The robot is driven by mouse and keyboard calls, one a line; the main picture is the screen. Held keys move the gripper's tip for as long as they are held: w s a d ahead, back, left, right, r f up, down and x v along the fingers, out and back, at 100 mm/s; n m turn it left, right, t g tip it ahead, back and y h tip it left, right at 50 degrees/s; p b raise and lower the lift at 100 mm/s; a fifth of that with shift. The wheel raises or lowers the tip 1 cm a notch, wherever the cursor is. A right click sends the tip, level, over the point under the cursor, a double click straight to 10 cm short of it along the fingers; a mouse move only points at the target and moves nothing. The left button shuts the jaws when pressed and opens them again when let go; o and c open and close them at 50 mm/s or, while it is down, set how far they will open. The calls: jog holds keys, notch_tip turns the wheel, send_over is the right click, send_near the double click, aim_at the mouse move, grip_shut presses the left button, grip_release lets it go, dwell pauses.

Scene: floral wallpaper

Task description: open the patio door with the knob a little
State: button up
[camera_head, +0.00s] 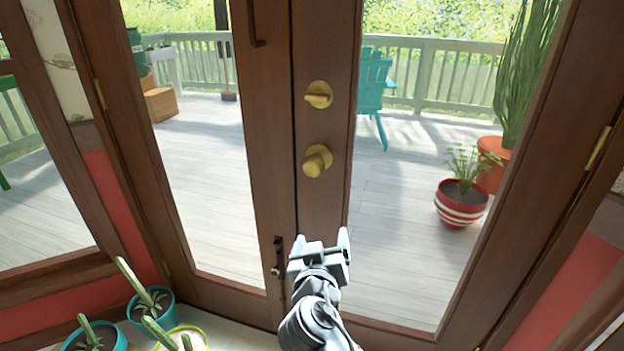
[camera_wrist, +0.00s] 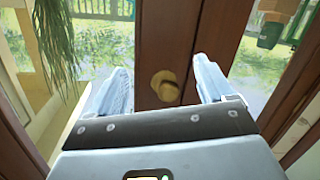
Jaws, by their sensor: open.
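The brown wooden patio door (camera_head: 335,120) with large glass panes appears shut against the neighbouring leaf. A round brass knob (camera_head: 317,160) sits on its left stile. A brass deadbolt turn (camera_head: 318,95) is above the knob. My gripper (camera_head: 320,243) is open and empty, in front of the door below the knob in the head view. In the wrist view, a brass fitting, apparently the knob (camera_wrist: 165,86), shows beyond and between the spread fingers of my gripper (camera_wrist: 163,82). I see no contact; the exact distance cannot be told.
Several potted cacti (camera_head: 150,300) stand on the floor at lower left. A dark bolt (camera_head: 277,257) sits low on the left leaf. Outside, beyond the glass, are a deck, a teal chair (camera_head: 374,85) and a red striped planter (camera_head: 461,203).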

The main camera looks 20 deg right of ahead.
aim_at(310, 168)
jog(key=w+a+r+m+h+b, duration=0.2)
jog(key=w+r+m+h, duration=0.15)
jog(key=w+r, duration=0.45)
jog(key=x, duration=0.2)
jog(key=r+x, duration=0.1)
jog(key=x, duration=0.4)
jog(key=shift+d+r+p, duration=0.35)
jog(key=shift+r, duration=0.05)
jog(key=c, duration=1.4)
jog(key=shift+c, duration=0.2)
